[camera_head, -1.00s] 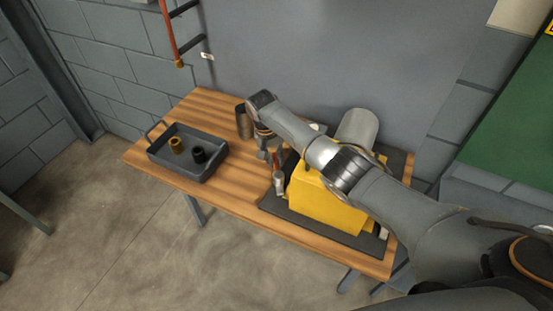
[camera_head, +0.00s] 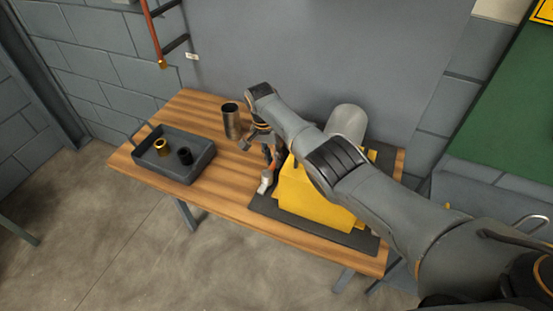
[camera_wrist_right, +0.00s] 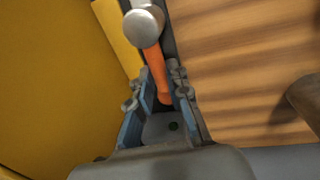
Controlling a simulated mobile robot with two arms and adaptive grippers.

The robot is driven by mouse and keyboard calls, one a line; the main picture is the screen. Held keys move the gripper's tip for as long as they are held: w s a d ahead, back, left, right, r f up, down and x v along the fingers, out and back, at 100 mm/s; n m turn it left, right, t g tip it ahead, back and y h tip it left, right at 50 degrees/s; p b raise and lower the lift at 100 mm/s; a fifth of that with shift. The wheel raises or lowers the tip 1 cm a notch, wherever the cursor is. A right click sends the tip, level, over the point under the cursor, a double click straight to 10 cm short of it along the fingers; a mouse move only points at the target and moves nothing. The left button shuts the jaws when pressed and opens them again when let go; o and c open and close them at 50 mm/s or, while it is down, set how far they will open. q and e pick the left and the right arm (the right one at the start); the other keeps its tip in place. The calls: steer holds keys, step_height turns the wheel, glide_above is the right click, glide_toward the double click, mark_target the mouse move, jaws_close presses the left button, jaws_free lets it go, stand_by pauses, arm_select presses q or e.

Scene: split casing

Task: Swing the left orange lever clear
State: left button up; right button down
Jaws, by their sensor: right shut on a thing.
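The yellow casing (camera_head: 312,197) sits on a dark mat on the bench, and it fills the left of the right wrist view (camera_wrist_right: 55,85). The left orange lever (camera_head: 268,156) is at the casing's left side, with a pale grey rounded end (camera_head: 264,183) beside it. In the right wrist view, the orange lever (camera_wrist_right: 157,68) runs down from the grey end (camera_wrist_right: 144,26) into my right gripper (camera_wrist_right: 161,88). The gripper's fingers are shut on it. My right arm hides part of the casing in the head view. My left gripper is not in view.
A dark tray (camera_head: 188,172) with a brass ring (camera_head: 161,147) and a black ring (camera_head: 185,156) stands on the bench's left. A metal cup (camera_head: 231,121) stands close left of my right wrist. Bare wood lies between tray and mat.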

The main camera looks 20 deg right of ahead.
stand_by(0.3)
steer(key=c, duration=1.3)
jaws_free()
steer(key=r, duration=0.4)
steer(key=w+a+r, duration=0.1)
steer(key=r, duration=0.7)
steer(key=shift+w+a, duration=0.15)
steer(key=shift+f, duration=0.15)
